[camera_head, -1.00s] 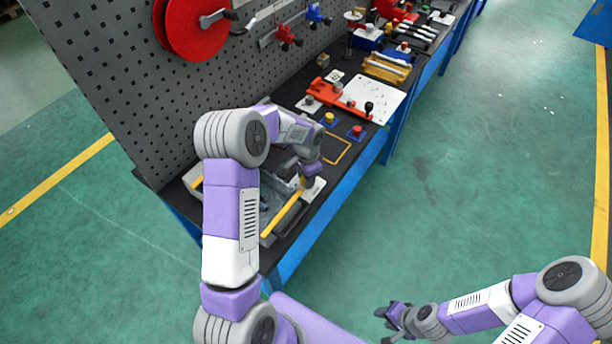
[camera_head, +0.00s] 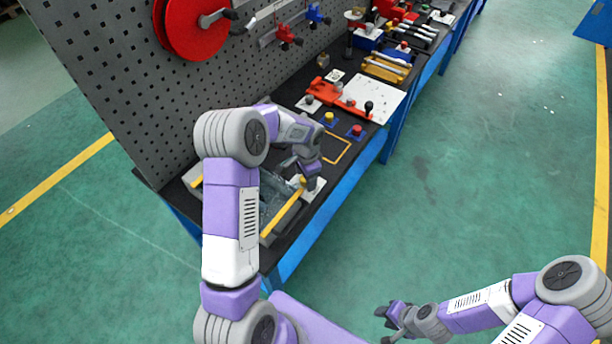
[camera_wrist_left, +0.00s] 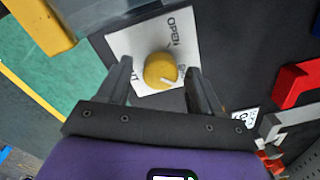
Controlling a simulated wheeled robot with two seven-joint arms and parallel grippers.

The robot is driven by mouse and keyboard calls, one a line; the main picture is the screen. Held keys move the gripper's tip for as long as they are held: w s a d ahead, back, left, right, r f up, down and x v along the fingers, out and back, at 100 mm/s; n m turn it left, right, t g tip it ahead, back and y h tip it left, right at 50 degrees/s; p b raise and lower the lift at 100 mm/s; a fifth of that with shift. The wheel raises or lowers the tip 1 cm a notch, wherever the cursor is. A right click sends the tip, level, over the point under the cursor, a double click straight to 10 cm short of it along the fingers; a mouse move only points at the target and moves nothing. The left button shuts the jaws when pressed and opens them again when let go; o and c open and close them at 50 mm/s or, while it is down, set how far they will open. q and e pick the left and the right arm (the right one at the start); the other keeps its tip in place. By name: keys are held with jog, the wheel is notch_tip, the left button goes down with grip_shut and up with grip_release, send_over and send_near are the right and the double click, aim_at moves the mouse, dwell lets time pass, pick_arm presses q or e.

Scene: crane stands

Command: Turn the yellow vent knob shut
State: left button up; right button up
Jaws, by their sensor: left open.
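The yellow vent knob (camera_wrist_left: 160,70) sits on a white label plate (camera_wrist_left: 122,42) with black lettering, part of which reads "OPEN" or similar. A pale pointer mark shows on the knob's lower right in the left wrist view. My left gripper (camera_wrist_left: 160,78) is open, with one finger on each side of the knob and a visible gap to each. In the head view the knob (camera_head: 303,180) is small and partly hidden by my left gripper (camera_head: 307,180). My right gripper (camera_head: 392,313) hangs over the floor, away from the bench; its jaw state is unclear.
A tray with a yellow bar (camera_head: 283,212) lies left of the knob. The pegboard (camera_head: 110,60) rises behind. The floor at right is clear.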

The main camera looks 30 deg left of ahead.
pick_arm(q)
jog(key=shift+r, duration=0.1)
notch_tip(320, 180, up, 7)
jog(key=shift+d+r+p, duration=0.15)
jog(key=shift+r+p, duration=0.05)
jog(key=shift+p, duration=0.25)
